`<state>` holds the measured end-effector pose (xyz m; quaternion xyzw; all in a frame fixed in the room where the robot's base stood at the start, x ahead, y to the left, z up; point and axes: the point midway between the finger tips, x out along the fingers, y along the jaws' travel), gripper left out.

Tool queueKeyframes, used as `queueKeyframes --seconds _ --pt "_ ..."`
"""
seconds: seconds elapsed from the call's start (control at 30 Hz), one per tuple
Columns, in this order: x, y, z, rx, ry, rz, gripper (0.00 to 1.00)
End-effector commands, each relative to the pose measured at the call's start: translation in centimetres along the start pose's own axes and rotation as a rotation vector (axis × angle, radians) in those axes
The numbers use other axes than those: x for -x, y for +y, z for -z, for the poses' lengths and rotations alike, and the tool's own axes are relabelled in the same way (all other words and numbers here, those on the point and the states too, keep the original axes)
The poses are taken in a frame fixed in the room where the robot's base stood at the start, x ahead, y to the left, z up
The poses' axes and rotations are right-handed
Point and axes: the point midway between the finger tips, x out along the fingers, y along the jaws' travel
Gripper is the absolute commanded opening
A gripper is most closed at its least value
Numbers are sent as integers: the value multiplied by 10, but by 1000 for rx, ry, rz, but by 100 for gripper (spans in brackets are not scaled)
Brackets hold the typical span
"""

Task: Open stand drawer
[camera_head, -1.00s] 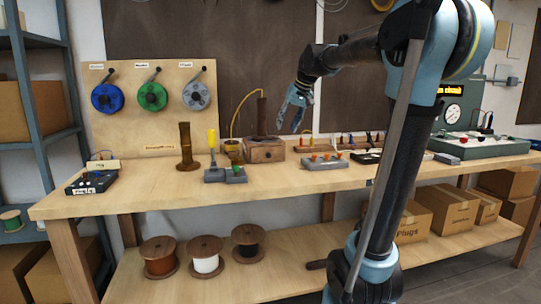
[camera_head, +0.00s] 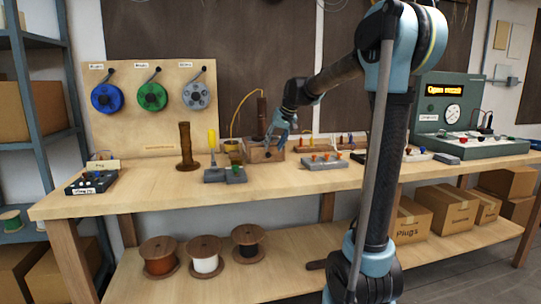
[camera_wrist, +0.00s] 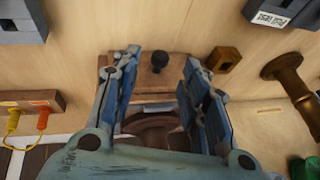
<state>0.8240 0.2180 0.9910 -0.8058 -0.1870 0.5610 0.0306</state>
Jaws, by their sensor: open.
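The lamp stand (camera_head: 256,155) is a wooden box on the workbench, with a dark upright stem (camera_head: 262,112) on it. In the wrist view, the wooden stand (camera_wrist: 115,62) shows a dark round knob (camera_wrist: 159,62). My gripper (camera_head: 274,141) is at the stand's front right in the head view and partly covers it. In the wrist view, the blue fingers of my gripper (camera_wrist: 161,60) are open, one on each side of the knob and apart from it. The drawer's edges are not clear, and I see no gap that shows it open.
Grey blocks with a yellow-handled tool (camera_head: 213,150) stand left of the stand. A grey terminal block (camera_head: 325,162) lies to its right. A brown turned post (camera_head: 187,148) stands further left. The bench front (camera_head: 270,183) is clear.

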Motion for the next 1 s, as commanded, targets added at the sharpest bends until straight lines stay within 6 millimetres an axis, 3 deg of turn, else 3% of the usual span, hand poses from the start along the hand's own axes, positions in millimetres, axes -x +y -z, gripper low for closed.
queueKeyframes --seconds 0.3,0.73,0.77,0.93,1.0 --pt "-43 0 0 0 0 0 41" --pt "-53 0 0 0 0 0 41" --pt "-53 0 0 0 0 0 39" --pt "-52 0 0 0 0 -1 0" --pt "-52 0 0 0 0 -1 0"
